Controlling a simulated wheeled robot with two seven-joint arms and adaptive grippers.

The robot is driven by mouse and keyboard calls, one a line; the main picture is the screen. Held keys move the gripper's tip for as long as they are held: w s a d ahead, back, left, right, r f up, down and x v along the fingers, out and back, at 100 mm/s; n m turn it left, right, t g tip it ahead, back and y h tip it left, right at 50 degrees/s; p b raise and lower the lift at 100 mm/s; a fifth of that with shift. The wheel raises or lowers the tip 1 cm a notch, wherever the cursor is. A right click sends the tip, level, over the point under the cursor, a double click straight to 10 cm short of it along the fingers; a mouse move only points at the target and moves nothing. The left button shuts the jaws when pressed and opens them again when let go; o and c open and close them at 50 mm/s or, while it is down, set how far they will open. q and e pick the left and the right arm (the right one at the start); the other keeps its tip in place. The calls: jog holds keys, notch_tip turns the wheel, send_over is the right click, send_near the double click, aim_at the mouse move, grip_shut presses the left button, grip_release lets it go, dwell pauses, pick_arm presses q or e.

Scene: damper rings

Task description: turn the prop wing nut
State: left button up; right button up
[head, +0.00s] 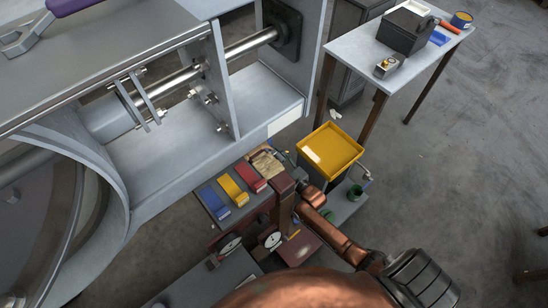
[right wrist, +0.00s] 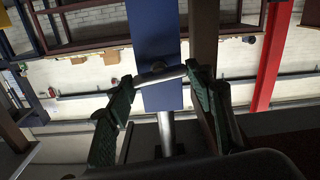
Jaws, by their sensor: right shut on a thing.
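In the right wrist view my right gripper (right wrist: 160,79) has its two green-padded fingertips at the two ends of a pale metal wing nut (right wrist: 172,75). It is shut on this nut, which lies slightly tilted across a blue plate (right wrist: 160,35). A grey metal post (right wrist: 166,132), likely the prop, stands below the plate between the fingers. In the head view my copper right arm (head: 335,235) reaches up to the bench area beside the big grey machine. I cannot clearly make out the gripper or the nut there. My left gripper is not in view.
The grey machine (head: 165,150) with its shaft fills the left. A yellow tray (head: 332,174) stands close to my right arm. Blue, yellow and red blocks (head: 233,190) lie on a low bench. A side table (head: 355,55) stands at the back right. Right floor is largely clear.

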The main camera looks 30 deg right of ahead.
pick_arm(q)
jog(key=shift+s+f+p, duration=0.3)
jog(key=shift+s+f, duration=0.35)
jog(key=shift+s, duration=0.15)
pick_arm(e)
jog(key=shift+m, duration=1.3)
jog(key=o, duration=1.2)
jog(key=shift+s, duration=0.1)
jog(key=s, duration=0.4)
jog(key=s+d, duration=0.1)
jog(key=s, duration=0.6)
jog(key=shift+s+d, duration=0.35)
jog(key=shift+f, duration=0.15)
